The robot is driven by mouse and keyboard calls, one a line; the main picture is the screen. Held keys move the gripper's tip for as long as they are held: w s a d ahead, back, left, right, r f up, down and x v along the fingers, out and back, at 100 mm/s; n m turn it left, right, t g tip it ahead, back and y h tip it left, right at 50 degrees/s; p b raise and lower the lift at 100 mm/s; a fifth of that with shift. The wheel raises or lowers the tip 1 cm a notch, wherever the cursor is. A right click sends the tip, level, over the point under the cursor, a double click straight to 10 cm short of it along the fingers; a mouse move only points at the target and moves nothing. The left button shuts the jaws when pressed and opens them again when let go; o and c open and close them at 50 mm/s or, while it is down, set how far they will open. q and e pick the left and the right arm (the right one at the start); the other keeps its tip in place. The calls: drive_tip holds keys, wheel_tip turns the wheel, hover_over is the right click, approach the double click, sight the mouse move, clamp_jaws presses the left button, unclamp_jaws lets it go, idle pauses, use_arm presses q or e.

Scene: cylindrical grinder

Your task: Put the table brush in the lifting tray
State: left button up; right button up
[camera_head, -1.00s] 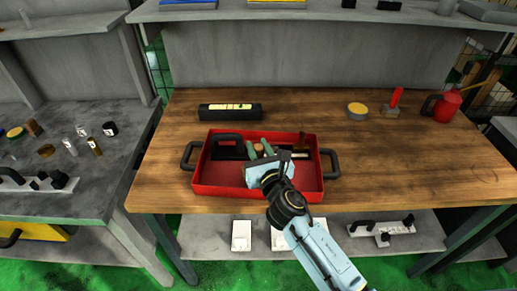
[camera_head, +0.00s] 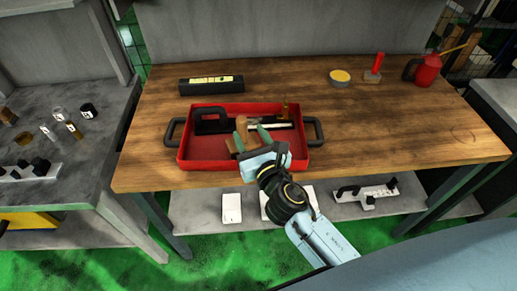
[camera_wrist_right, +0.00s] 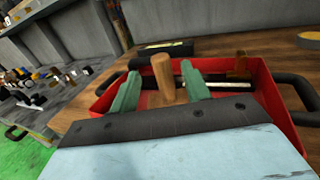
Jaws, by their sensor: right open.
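The red lifting tray (camera_head: 190,157) with black side handles lies on the wooden table; it also shows in the wrist view (camera_wrist_right: 262,80). The table brush (camera_head: 233,143), brown and wooden, is inside the tray near its middle. Its handle stands up in the wrist view (camera_wrist_right: 163,78). My right gripper (camera_head: 253,136) is open over the tray's front part. Its two green fingers are on either side of the handle, with a gap on both sides. The gripper hides part of the brush and the tray's front. My left gripper is out of view.
A black-handled tool (camera_head: 209,118) and a brown-handled tool (camera_head: 285,110) lie along the tray's back. A black box (camera_head: 211,85) is behind the tray. A round tin (camera_head: 340,78), red-handled stamp (camera_head: 374,66) and red oil can (camera_head: 426,69) stand back right. The table's right side is clear.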

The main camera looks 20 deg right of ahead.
drive_tip(key=s, duration=0.5)
drive_tip(key=shift+s, duration=0.25)
